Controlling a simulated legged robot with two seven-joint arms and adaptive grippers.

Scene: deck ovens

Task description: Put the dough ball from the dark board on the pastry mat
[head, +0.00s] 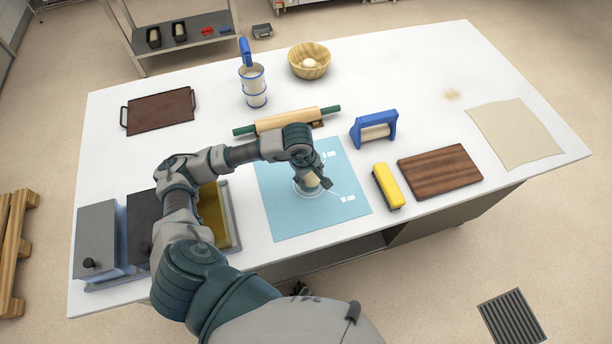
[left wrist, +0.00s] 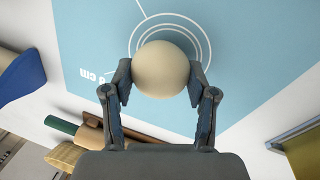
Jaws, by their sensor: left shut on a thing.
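The dough ball (left wrist: 161,68) is a pale cream ball held between the two fingers of my left gripper (left wrist: 160,80). In the head view my left gripper (head: 314,182) is over the blue pastry mat (head: 287,219), and the ball (head: 312,179) shows partly behind it. The ball is over the printed circles of the mat, which also shows in the left wrist view (left wrist: 245,45). I cannot tell whether it touches the mat. The dark board (head: 440,171) lies bare to the right.
A yellow-topped brush (head: 388,186) lies between mat and board. A rolling pin (head: 287,120) and a blue-handled tool (head: 374,130) are behind the mat. Lidded bins (head: 98,239) stand left. A wooden bowl (head: 309,62) and a sifter (head: 253,86) stand at the back.

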